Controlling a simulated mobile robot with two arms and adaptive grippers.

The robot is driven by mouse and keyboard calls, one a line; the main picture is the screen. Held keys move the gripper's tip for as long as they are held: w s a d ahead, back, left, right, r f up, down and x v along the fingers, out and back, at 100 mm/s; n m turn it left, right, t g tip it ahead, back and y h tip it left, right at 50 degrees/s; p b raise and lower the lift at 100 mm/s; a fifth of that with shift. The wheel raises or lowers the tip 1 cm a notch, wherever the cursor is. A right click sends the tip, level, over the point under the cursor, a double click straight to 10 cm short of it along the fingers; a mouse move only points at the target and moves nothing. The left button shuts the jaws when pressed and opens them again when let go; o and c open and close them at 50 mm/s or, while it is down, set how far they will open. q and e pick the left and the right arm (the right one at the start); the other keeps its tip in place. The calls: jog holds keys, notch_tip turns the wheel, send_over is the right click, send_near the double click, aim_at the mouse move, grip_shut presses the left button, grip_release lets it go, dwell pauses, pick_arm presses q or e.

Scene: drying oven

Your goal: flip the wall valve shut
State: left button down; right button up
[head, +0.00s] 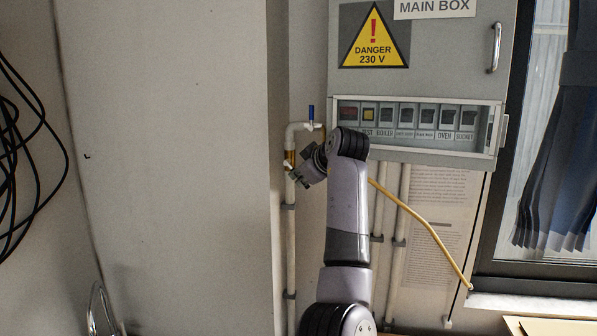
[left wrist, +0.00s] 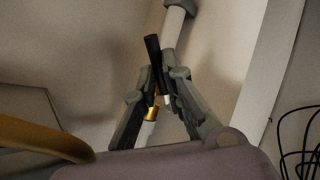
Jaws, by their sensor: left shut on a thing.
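The wall valve has a brass body (head: 290,158) on a pale vertical pipe left of the main box in the head view. The brass also shows in the left wrist view (left wrist: 151,112). My left gripper (head: 296,170) is at the valve, partly hidden by my own arm. In the left wrist view my left gripper (left wrist: 162,82) has its fingers closed around a dark lever (left wrist: 153,52), which slants along the pipe and sticks out past the fingertips. My right gripper is not in view.
A blue-handled tap (head: 311,113) sits just above on the same pipe. The grey main box (head: 420,153) with switches is at the right. Black cables (head: 20,130) hang at the far left. The wall panel between is bare.

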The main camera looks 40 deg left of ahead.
pick_arm(q)
jog(key=shift+d+r+n+t+h+p, duration=0.1)
jog(key=shift+r+n+t+h+p, duration=0.5)
jog(key=shift+h+p, duration=0.6)
jog(key=shift+a+r+n+t+h+p, duration=0.1)
jog(key=shift+r+n+t+h+p, duration=0.25)
jog(key=shift+r+n+h+p, duration=0.65)
jog(key=shift+d+r+n+t+h+p, duration=0.1)
jog(key=shift+r+n+t+h+p, duration=0.4)
jog(key=shift+h+p, duration=0.9)
jog(key=c, duration=2)
grip_release()
jog(key=shift+o, duration=0.2)
